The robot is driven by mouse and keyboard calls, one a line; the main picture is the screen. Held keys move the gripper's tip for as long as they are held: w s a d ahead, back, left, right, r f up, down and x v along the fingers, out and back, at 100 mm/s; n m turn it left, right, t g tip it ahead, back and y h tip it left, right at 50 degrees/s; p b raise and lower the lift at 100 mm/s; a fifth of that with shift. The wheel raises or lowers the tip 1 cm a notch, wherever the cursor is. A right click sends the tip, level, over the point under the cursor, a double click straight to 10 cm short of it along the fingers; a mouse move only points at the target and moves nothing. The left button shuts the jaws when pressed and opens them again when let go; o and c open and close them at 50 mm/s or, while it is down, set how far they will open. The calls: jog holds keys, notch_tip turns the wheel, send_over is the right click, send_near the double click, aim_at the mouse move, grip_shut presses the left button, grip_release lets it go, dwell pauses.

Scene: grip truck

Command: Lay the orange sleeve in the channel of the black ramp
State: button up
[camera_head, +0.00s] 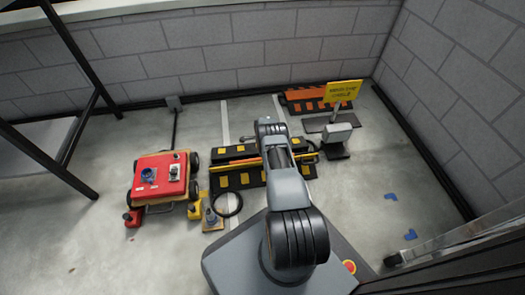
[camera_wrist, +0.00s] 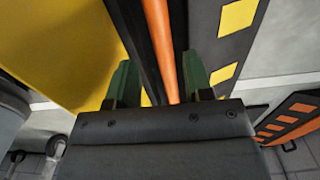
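The orange sleeve (camera_wrist: 160,42) shows in the wrist view as a long narrow bar running away from my gripper (camera_wrist: 160,84). Dark strips flank the sleeve, and it appears to lie along the channel of the black ramp; its depth is hard to judge. My gripper's two green fingers stand apart, one on each side of the sleeve, with gaps between. The sleeve's near end is hidden behind the gripper body. The black ramp (camera_wrist: 228,45) has yellow patches on the right. In the head view, the black ramp (camera_head: 240,180) lies on the floor under my arm, which hides part of it.
A red cart (camera_head: 160,172) stands left of the ramp, with small yellow and red items and a black ring (camera_head: 228,204) nearby. An orange-marked ramp (camera_head: 303,98) and a yellow sign (camera_head: 343,91) stand behind. The right floor is mostly clear.

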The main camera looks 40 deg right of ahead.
jog(key=shift+o, duration=1)
notch_tip(320, 180, up, 14)
jog(key=p, duration=0.6)
jog(key=shift+p, duration=0.3)
